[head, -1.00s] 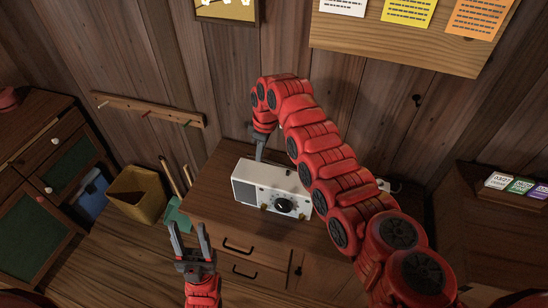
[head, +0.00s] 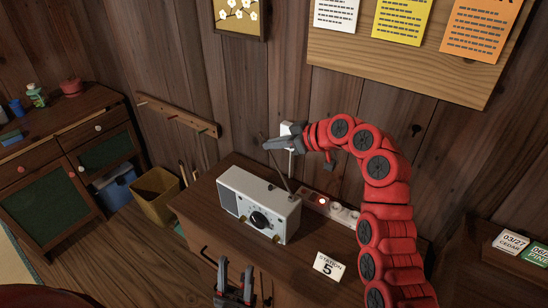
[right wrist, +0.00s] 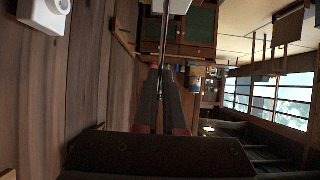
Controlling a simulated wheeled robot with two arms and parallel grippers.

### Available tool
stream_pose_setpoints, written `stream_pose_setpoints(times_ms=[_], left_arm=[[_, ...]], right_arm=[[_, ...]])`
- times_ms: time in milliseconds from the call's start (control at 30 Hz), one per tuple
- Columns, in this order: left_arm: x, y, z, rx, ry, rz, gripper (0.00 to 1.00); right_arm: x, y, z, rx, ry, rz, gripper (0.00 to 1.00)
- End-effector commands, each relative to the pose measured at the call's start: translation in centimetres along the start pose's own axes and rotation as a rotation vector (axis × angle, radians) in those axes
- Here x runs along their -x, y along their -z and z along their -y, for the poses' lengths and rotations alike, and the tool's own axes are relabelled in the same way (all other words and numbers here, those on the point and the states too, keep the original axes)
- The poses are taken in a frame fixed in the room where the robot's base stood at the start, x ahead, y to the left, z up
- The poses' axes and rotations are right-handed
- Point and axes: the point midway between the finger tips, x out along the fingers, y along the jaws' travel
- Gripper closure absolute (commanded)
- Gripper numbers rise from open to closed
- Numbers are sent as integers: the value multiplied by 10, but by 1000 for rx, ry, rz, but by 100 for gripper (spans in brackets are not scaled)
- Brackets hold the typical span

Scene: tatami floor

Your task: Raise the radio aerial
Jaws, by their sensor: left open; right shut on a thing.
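The white radio (head: 258,203) stands on the wooden cabinet, its dial facing front. Its thin aerial (head: 280,172) rises from the right back of the radio and leans up to the left. My right gripper (head: 268,145) is above and behind the radio, shut on the aerial near its upper part. In the right wrist view the aerial (right wrist: 163,38) runs between the closed fingers toward the white radio (right wrist: 172,5) at the top edge. My left gripper (head: 235,270) is open and empty, low in front of the cabinet.
A white wall box (head: 291,130) sits just behind my right gripper. A notice board (head: 405,52) hangs above.

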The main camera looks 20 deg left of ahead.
Motion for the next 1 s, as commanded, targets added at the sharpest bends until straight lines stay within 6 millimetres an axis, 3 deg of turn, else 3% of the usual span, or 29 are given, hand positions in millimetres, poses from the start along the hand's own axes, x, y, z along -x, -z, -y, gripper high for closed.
stream_pose_setpoints(times_ms=[33, 300, 933, 1000], left_arm=[[10, -2, 0, 0, 0, 0, 50], [26, -4, -1, 0, 0, 0, 50], [29, -5, -2, 0, 0, 0, 50], [29, -5, -2, 0, 0, 0, 50]], right_arm=[[0, -9, -1, -6, 1, -24, 100], [17, -10, 0, -4, 2, -146, 100], [26, -8, 0, -2, 2, -192, 100], [26, -8, 0, -2, 2, -192, 82]])
